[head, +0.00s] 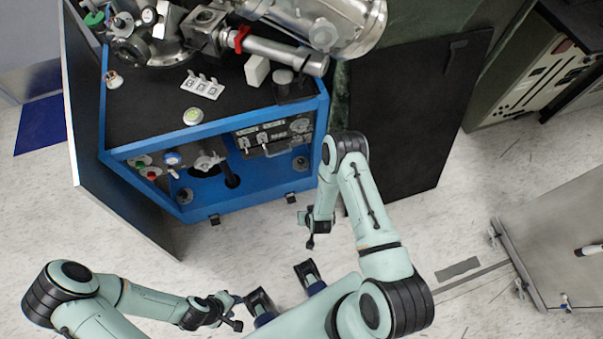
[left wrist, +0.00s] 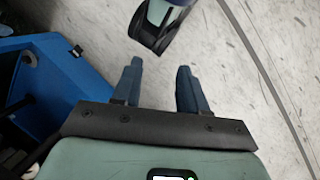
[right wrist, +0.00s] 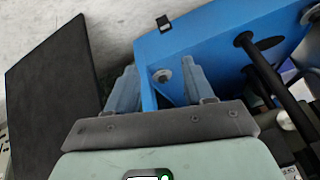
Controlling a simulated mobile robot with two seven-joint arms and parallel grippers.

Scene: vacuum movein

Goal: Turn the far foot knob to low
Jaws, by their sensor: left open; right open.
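The blue-framed cart (head: 240,204) has two small round grey knobs low inside its frame: a left one (head: 185,195) and a right one (head: 300,163). I cannot tell which is the far foot knob, and their settings are too small to read. My right gripper (head: 308,229) is open and empty beside the cart's right front corner. In the right wrist view a round grey knob (right wrist: 162,75) on the blue base shows between its fingers, beyond the tips. My left gripper (head: 240,312) is open, low in the head view, apart from the cart; its wrist view shows bare floor between the fingers.
A dark panel (head: 410,125) stands right of the cart. The cart's front has several valves, gauges and coloured knobs (head: 172,158). Black rods (right wrist: 270,75) cross the right side of the right wrist view. Open floor (head: 220,258) lies in front of the cart.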

